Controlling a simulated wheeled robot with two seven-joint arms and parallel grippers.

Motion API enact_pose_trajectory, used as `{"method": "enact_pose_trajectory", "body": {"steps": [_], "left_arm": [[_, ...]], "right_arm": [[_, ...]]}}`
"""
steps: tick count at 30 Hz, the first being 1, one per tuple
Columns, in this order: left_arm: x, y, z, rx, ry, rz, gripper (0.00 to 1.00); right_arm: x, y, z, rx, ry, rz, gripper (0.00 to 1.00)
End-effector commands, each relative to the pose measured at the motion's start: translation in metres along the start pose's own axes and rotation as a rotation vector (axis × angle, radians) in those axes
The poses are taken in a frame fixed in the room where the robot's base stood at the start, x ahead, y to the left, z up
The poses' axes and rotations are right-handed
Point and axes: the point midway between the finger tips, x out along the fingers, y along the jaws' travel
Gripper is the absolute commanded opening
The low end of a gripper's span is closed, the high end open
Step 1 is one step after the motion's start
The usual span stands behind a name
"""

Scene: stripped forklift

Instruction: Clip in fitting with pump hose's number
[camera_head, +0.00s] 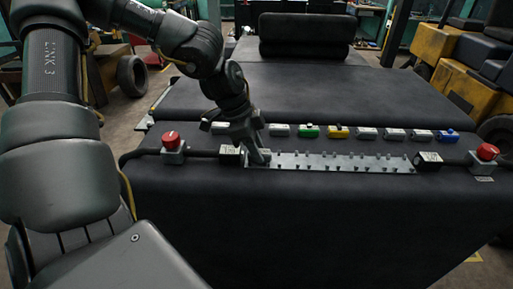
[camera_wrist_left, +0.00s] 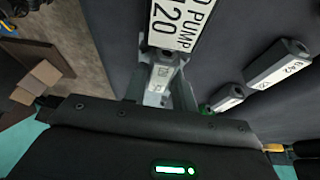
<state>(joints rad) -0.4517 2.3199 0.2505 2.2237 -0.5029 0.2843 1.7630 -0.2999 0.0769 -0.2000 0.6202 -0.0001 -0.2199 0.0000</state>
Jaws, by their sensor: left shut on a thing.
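My left gripper (camera_head: 259,157) points down at the left end of the metal rail (camera_head: 340,163). In the left wrist view its fingers are shut on a small grey fitting (camera_wrist_left: 162,78) with a white label too small to read surely. Just past it is a white plate reading PUMP and 120 (camera_wrist_left: 180,25). In the head view a black hose end with a white label (camera_head: 230,154) lies left of the gripper. The held fitting is mostly hidden there by the fingers; I cannot tell whether it touches the rail. My right gripper is not in view.
Behind the rail stands a row of fittings, including green (camera_head: 309,131), yellow (camera_head: 338,132) and blue (camera_head: 447,136) ones. Red buttons (camera_head: 172,141) (camera_head: 487,152) flank the rail. Another labelled hose end (camera_head: 429,161) is at right. The dark front surface is clear.

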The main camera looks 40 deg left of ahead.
Motion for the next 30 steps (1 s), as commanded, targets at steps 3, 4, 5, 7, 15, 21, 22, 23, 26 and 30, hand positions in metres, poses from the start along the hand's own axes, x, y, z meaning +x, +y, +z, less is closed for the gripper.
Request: {"method": "enact_pose_trajectory", "body": {"steps": [3,4,5,7,15,21,22,23,26,30], "left_arm": [[0.000,0.000,0.000,0.000,0.001,0.000,0.01],[0.000,0.000,0.000,0.000,0.001,0.000,0.01],[0.000,0.000,0.000,0.000,0.000,0.000,0.01],[0.000,0.000,0.000,0.000,0.000,0.000,0.35],[0.000,0.000,0.000,0.000,0.000,0.000,0.52],[-0.002,0.000,0.000,0.001,0.001,-0.001,0.52],[-0.004,0.000,0.000,0.001,0.001,-0.001,0.52],[-0.007,-0.001,0.000,0.001,0.002,-0.002,0.52],[-0.019,-0.001,0.000,0.001,0.003,-0.005,0.52],[-0.045,-0.001,0.000,0.002,0.005,-0.006,0.52]], "right_arm": [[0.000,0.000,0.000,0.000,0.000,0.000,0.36],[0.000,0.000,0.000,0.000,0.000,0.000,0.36],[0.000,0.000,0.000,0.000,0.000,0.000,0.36],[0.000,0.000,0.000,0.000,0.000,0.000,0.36],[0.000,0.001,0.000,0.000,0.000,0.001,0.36],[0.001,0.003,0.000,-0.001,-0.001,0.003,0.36],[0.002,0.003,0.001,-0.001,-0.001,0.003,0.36],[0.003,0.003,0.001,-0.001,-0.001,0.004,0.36],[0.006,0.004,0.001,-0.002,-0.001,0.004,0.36],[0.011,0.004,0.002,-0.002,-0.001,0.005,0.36]]}}
